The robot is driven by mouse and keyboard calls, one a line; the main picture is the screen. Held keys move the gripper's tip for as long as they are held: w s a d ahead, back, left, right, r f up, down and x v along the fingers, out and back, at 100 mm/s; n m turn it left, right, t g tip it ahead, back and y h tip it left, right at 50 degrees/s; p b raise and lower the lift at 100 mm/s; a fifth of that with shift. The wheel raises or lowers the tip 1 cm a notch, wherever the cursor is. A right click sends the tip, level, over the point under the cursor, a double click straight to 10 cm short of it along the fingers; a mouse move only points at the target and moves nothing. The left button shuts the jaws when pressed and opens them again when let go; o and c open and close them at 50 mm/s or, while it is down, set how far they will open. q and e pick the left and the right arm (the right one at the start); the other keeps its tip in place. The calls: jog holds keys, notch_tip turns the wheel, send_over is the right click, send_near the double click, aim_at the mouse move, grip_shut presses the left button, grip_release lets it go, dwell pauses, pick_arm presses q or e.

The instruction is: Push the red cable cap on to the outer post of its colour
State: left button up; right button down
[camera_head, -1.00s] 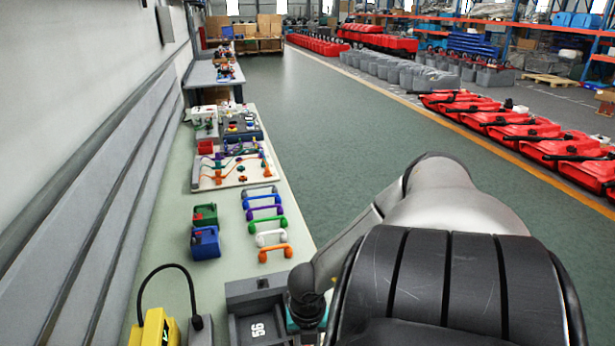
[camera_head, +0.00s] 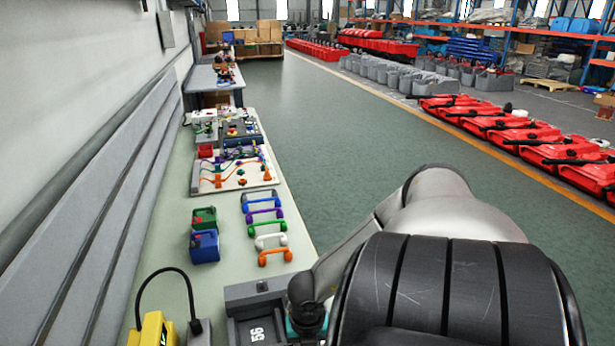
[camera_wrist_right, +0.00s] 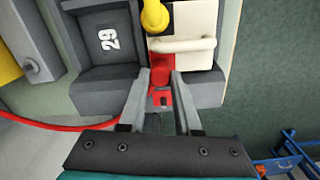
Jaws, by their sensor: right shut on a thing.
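In the right wrist view my right gripper (camera_wrist_right: 162,80) is shut on the red cable cap (camera_wrist_right: 160,72), which shows as red between the two fingers. The gripper is over the front of a grey fixture, just below a cream block with a white handle (camera_wrist_right: 182,44). A yellow rounded post (camera_wrist_right: 155,15) stands above it. I cannot make out a red outer post, nor whether the cap touches one. In the head view my right arm hides the gripper and cap. My left gripper is not in view.
In the head view the bench holds coloured handles (camera_head: 267,226), a blue box (camera_head: 204,246) and a yellow device (camera_head: 153,330).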

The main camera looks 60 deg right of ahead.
jog(key=shift+f, duration=0.25)
jog(key=shift+c, duration=0.2)
grip_release()
jog(key=shift+r, duration=0.1)
dwell(0.4)
notch_tip(320, 180, up, 3)
jog(key=p, duration=0.3)
jog(key=shift+r, duration=2.7)
